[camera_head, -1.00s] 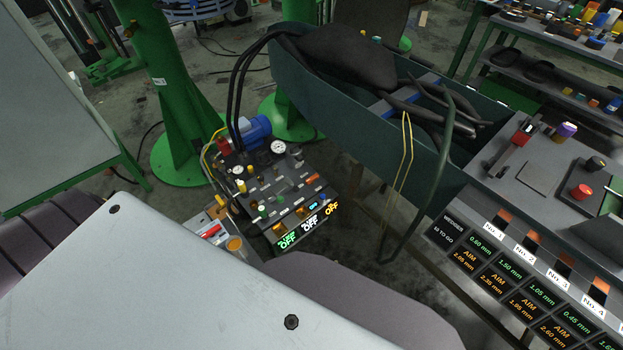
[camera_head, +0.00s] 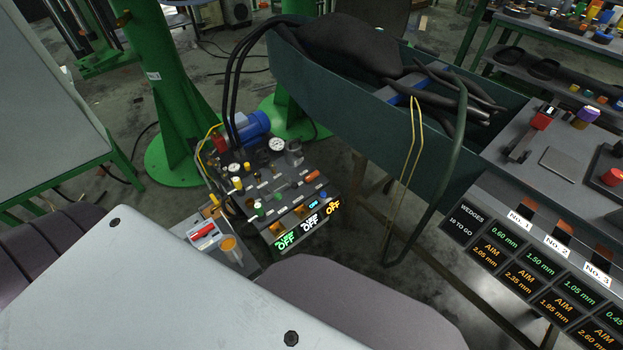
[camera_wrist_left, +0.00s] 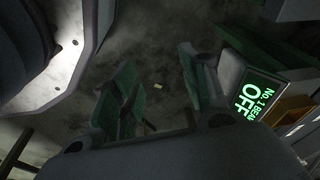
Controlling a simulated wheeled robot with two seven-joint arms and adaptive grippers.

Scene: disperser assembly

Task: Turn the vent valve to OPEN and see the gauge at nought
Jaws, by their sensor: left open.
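A dark control panel (camera_head: 278,193) with valves stands at the centre-left of the head view, with a blue motor (camera_head: 254,126) behind it. A round white gauge (camera_head: 277,145) and a smaller gauge (camera_head: 233,168) sit on it; their readings are too small to tell. I see an orange-handled valve (camera_head: 312,176), a green knob (camera_head: 260,211) and a yellow knob (camera_head: 238,184); I cannot tell which is the vent valve. My right gripper is not in view.
A dark green trough (camera_head: 345,95) with black hoses stands right of the panel. A bench with wedge readouts (camera_head: 505,240) is at the right. A green column (camera_head: 170,100) rises behind left. A grey tray with a red-handled tool (camera_head: 203,231) lies left of the panel.

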